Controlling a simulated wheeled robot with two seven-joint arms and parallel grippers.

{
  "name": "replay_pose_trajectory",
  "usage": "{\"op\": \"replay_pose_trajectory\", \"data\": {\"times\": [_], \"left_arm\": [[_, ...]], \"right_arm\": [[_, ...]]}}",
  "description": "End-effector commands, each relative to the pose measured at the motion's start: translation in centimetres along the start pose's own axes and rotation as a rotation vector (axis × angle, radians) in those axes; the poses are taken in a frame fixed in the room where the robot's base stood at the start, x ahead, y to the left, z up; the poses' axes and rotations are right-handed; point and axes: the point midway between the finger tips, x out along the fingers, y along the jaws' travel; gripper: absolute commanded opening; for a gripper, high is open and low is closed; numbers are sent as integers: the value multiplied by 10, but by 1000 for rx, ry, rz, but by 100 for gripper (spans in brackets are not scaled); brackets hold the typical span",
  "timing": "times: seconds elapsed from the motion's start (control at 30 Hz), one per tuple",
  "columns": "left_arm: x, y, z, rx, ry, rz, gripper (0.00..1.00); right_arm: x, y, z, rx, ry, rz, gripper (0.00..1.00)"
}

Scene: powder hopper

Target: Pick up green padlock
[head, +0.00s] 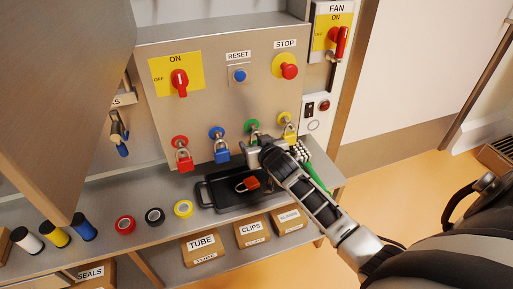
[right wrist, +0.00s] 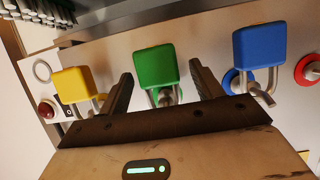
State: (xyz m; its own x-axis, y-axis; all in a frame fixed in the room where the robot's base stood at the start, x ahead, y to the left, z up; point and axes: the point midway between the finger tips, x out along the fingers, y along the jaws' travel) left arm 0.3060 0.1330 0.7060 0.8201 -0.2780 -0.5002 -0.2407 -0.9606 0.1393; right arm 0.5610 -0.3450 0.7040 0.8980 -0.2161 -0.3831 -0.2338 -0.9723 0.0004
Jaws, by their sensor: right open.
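The green padlock (right wrist: 157,66) hangs by its shackle, seen in the right wrist view between the two fingers of my right gripper (right wrist: 161,72). The fingers stand apart on either side of it; the gripper is open and I see no clear contact. In the head view my right gripper (head: 262,152) is up at the panel and hides the green padlock's body; only its green hook mount (head: 253,127) shows above. My left gripper is not in view.
A blue padlock (right wrist: 259,45) and a yellow padlock (right wrist: 72,88) hang close on either side of the fingers. A red padlock (head: 184,160) hangs further left. Below is a black tray (head: 207,196) with a red padlock (head: 248,184). Tape rolls (head: 154,216) lie on the shelf.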

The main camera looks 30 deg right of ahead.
Motion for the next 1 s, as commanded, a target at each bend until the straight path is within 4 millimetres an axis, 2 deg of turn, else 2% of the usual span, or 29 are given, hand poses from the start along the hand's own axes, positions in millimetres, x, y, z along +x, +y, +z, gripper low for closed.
{"op": "replay_pose_trajectory", "data": {"times": [0.1, 0.27, 0.3, 0.47, 0.5, 0.83, 1.0], "left_arm": [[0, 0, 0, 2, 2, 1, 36], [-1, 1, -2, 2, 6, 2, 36], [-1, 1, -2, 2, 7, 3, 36], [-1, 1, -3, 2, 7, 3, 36], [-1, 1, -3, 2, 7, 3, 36], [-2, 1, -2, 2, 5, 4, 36], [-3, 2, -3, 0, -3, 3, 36]], "right_arm": [[6, 0, 0, 0, 1, -1, 65], [6, 0, 0, 0, 0, -1, 65], [6, 0, 0, 0, 0, -1, 63], [6, 0, 0, 0, 0, -1, 18], [6, 0, 0, 0, 0, -1, 16], [5, 0, -3, 0, 2, 0, 16], [-1, 0, -17, 2, 4, -1, 16]]}}
